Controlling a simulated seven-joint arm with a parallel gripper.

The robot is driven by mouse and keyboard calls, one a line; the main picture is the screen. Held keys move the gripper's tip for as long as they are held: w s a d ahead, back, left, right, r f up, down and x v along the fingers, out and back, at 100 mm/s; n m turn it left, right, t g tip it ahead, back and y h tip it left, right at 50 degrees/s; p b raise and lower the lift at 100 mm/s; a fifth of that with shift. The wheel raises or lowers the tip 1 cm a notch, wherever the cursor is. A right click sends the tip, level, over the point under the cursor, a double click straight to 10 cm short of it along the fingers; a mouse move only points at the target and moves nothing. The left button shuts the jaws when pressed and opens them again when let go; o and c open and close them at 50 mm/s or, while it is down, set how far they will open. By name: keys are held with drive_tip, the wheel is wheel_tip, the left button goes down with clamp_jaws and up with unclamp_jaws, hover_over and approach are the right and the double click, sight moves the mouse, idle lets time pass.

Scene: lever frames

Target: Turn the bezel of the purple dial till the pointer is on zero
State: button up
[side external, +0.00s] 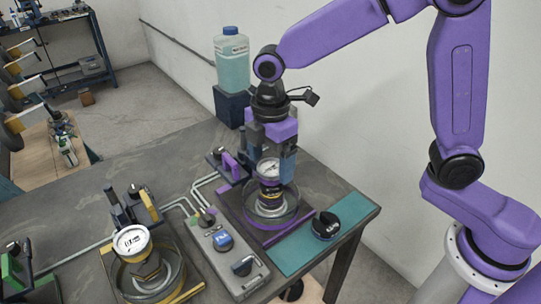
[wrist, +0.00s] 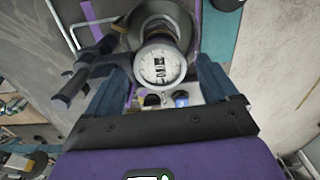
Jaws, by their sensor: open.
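The purple dial (side external: 268,168) has a white round face and stands upright on a stem over a round dish on a purple base (side external: 247,227). Its face also shows in the wrist view (wrist: 161,66), with dark markings in the middle. The pointer and the zero mark are too small to read. My gripper (side external: 271,174) points down over the dial and is open, with one finger on each side of it. In the wrist view my gripper (wrist: 162,72) shows a finger left and right of the face, with a gap to each. Part of the bezel is hidden in the side view.
A yellow dial (side external: 131,240) stands at the left front. A grey box (side external: 232,262) with a blue and a black knob lies between the stands. A black lever block (side external: 228,165) is close left of my gripper. A black round thing (side external: 326,225) sits on the teal mat (side external: 297,254).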

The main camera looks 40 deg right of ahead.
sight(271, 167)
wheel_tip(271, 167, up, 17)
drive_tip(key=shift+r, duration=0.2)
idle(0.4)
drive_tip(key=s+d+f+m, duration=0.3)
drive_tip(key=s+d+f, duration=0.5)
drive_tip(key=s, duration=0.3)
drive_tip(key=s+d+f+m, duration=0.3)
drive_tip(key=s+d+f, duration=0.5)
drive_tip(key=s, duration=0.3)
drive_tip(key=shift+s+d+f, duration=0.35)
drive_tip(key=shift+d, duration=0.1)
drive_tip(key=shift+c, duration=0.3)
